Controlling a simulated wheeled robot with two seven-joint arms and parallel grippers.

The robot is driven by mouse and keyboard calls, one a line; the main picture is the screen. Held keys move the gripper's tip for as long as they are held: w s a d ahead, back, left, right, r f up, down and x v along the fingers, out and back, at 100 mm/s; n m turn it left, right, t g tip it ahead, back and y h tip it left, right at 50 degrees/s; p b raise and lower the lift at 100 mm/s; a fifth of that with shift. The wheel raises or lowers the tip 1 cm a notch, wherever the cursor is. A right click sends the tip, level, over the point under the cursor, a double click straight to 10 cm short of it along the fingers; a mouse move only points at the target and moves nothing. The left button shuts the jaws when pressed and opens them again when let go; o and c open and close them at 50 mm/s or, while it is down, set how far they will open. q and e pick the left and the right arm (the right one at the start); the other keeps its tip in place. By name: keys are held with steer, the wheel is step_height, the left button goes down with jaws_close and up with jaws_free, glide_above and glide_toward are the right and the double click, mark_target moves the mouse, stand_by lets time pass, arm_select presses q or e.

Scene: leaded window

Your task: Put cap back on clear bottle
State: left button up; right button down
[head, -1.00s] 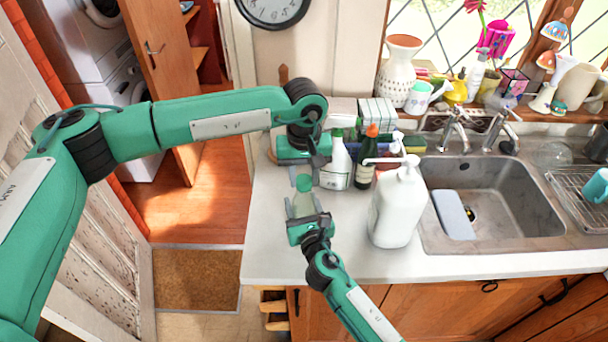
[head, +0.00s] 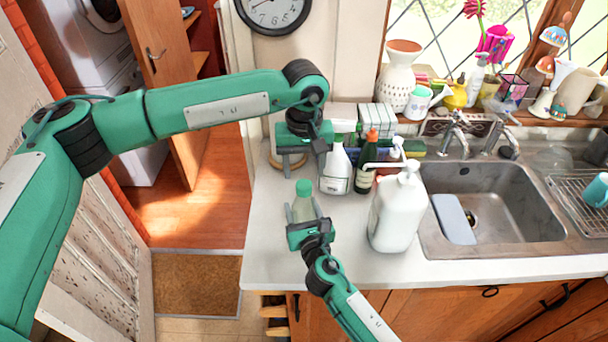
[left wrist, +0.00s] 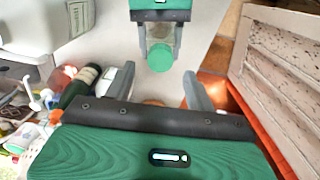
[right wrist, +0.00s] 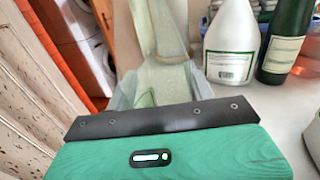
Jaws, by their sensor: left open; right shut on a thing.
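The clear bottle (head: 303,210) stands at the counter's left part with a green cap (head: 303,187) on its top. Whether the cap is fully seated I cannot tell. My right gripper (head: 304,216) is shut on the bottle's body from the front. In the right wrist view the bottle (right wrist: 163,82) sits between the fingers; no green cap can be made out there. My left gripper (head: 304,170) is open and empty, just behind and above the cap. In the left wrist view the cap (left wrist: 159,57) lies beyond the spread fingertips, apart from them.
A white spray bottle (head: 337,170) and a dark green bottle (head: 365,178) stand close right of my left gripper. A large white pump bottle (head: 397,212) stands right of my right gripper. The sink (head: 510,225) is farther right. The counter's left edge is near.

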mark_target(304, 184)
arm_select(q)
steer(key=shift+c, duration=0.2)
steer(key=n, duration=0.4)
steer(key=shift+r, duration=0.3)
steer(key=n, duration=0.3)
steer(key=shift+r, duration=0.2)
steer(key=n, duration=0.4)
steer(key=r+n, duration=0.1)
steer(key=n, duration=0.1)
steer(key=shift+d+n, duration=0.1)
steer(key=shift+n, duration=0.2)
steer(key=n, duration=0.6)
steer(key=shift+r+n, duration=0.3)
steer(key=shift+r, duration=0.1)
steer(key=n, duration=0.5)
steer(key=shift+r+n, duration=0.35)
steer(key=shift+n, duration=0.05)
steer(key=shift+f, duration=0.1)
steer(key=shift+f, duration=3.9)
